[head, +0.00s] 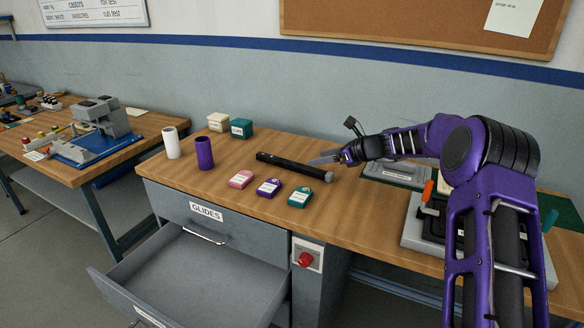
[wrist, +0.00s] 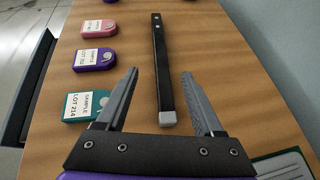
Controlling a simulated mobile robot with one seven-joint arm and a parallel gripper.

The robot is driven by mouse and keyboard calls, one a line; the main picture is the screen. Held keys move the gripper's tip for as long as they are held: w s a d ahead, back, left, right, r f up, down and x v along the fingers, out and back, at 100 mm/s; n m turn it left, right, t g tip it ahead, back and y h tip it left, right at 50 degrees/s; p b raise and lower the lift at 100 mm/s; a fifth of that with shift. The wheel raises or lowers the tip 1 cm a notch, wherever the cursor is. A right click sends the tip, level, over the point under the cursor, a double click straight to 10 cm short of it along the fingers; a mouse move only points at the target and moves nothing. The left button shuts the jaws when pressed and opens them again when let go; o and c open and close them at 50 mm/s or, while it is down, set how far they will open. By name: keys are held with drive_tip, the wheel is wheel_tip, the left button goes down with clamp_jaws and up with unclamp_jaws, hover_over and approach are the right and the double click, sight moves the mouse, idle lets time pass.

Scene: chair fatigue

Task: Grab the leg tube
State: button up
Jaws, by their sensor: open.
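The leg tube (head: 290,166) is a long black bar lying flat on the wooden workbench, with a pale grey tip at its right end. In the wrist view the tube (wrist: 162,65) runs away from me, its grey tip nearest. My gripper (head: 318,160) is just above the bench at the tube's right end. In the wrist view my gripper's two jaws (wrist: 160,75) are apart, with the near end of the tube showing between them. Nothing is held. The exact height of the jaws over the tube is hard to tell.
Pink (head: 241,179), purple (head: 268,187) and teal (head: 300,196) sample tags lie in front of the tube. White (head: 172,143) and purple (head: 204,153) cylinders stand left. A drawer (head: 190,275) hangs open below. A grey fixture (head: 395,172) sits right.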

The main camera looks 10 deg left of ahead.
sight(292, 163)
drive_tip(key=x, duration=1.1)
drive_tip(key=shift+w+a+f, duration=0.1)
drive_tip(key=shift+f, duration=0.05)
drive_tip(key=shift+c, duration=0.3)
clamp_jaws()
